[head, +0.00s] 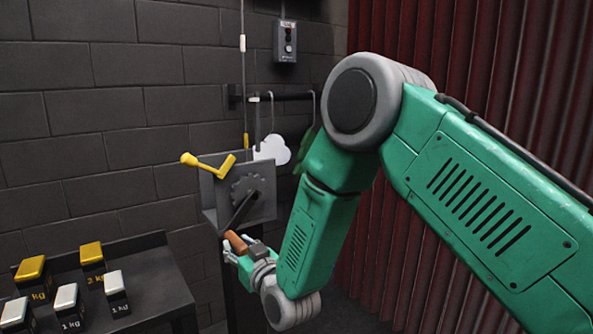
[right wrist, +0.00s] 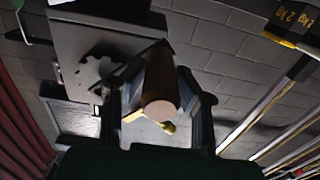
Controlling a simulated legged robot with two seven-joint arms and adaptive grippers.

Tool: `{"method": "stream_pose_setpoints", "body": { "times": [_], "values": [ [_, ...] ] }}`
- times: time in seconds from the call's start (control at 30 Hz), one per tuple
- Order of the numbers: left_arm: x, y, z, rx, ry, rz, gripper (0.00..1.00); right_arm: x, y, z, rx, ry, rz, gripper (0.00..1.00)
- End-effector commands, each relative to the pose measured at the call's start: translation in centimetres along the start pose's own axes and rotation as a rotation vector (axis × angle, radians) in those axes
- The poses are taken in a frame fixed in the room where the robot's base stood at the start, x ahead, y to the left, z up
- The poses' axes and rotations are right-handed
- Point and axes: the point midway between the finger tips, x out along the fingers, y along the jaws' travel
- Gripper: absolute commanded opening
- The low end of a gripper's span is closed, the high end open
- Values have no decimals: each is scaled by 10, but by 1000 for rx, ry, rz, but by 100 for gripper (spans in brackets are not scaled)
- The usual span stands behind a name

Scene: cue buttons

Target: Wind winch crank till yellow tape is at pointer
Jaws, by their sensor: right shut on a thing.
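The winch (head: 264,203) is a grey metal housing with a dark toothed gear, standing against the brick wall. Its crank arm (head: 243,209) points down toward a brown wooden crank grip (head: 236,242). My right gripper (head: 238,252) is shut on this grip, low in front of the housing. In the right wrist view the grip (right wrist: 161,85) lies between the two fingers, end toward the camera. A rope (head: 243,75) runs up from the winch, with a pale band (head: 243,42) high on it. My left gripper is out of view.
A yellow-handled lever (head: 208,165) sticks out left of the winch top. A dark table (head: 155,285) at lower left holds several yellow- and white-topped weights. A control box (head: 286,41) hangs on the wall. A white cloud shape (head: 272,149) hangs behind the winch. A red curtain (head: 455,60) is at right.

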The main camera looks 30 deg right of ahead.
Motion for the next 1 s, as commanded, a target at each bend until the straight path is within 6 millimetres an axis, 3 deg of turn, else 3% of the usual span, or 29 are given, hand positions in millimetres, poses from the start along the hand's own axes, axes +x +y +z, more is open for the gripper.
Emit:
{"method": "stream_pose_setpoints", "body": {
  "times": [0.03, 0.13, 0.57, 0.8, 1.0],
  "values": [
    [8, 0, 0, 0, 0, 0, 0, 3, 16, 3, -1, 17, 19, 0],
    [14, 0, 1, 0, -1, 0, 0, 3, 27, 12, -1, 18, 18, 0],
    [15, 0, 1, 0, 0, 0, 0, 3, 30, 13, -4, 20, 11, 0],
    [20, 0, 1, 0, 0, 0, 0, 3, 65, 22, -4, 21, 12, 0],
    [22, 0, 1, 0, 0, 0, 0, 3, 80, 26, -4, 19, 7, 0]
  ]
}}
